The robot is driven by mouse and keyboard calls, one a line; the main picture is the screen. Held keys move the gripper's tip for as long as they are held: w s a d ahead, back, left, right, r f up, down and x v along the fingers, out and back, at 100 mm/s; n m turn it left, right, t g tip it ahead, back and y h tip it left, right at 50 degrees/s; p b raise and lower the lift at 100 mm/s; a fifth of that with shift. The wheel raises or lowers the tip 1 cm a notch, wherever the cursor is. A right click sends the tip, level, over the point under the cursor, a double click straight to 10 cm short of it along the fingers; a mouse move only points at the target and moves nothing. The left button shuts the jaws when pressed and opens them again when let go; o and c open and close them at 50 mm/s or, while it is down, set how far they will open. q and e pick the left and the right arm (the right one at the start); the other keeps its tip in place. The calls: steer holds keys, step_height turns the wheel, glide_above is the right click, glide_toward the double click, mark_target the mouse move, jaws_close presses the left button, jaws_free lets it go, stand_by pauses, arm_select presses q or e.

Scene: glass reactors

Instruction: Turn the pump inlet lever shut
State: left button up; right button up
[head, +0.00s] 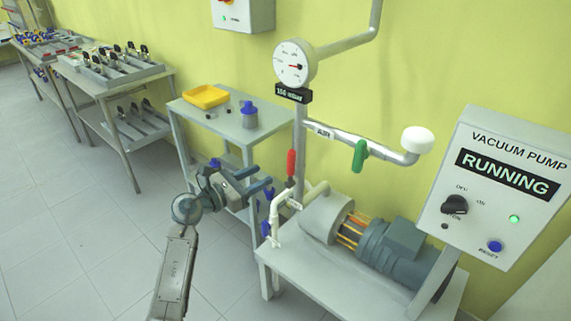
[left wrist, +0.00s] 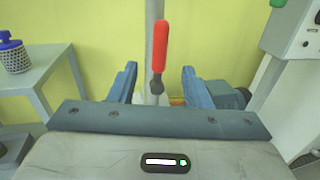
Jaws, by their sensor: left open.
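The pump inlet lever has a red handle (head: 291,163) and stands upright on the pale vertical pipe, left of the pump (head: 326,217). In the left wrist view the red handle (left wrist: 160,46) rises upright between and beyond the two blue fingers. My left gripper (head: 270,190) is open, with its fingers pointing at the lever from the left. In the left wrist view its fingers (left wrist: 160,85) are apart, one on each side of the lever's lower stem. I cannot tell whether they touch it. My right gripper is not in view.
A gauge (head: 295,63) tops the pipe above a pressure display. A green lever (head: 360,155) sits on the side pipe. The control box (head: 500,185) reads RUNNING. A small table (head: 225,122) holds a yellow tray (head: 205,96) and a blue-capped container (head: 249,115). Floor at left is clear.

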mark_target(288, 163)
arm_select(q)
steer(key=p+x, duration=0.1)
steer(key=x, duration=0.9)
steer(key=shift+d+f+p, duration=0.1)
steer(key=shift+d+p, duration=0.05)
steer(key=shift+p, duration=0.15)
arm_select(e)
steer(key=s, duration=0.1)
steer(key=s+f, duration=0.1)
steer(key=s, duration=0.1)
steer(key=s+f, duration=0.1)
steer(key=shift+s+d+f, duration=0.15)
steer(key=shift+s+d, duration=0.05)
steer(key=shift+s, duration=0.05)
arm_select(q)
jaws_close()
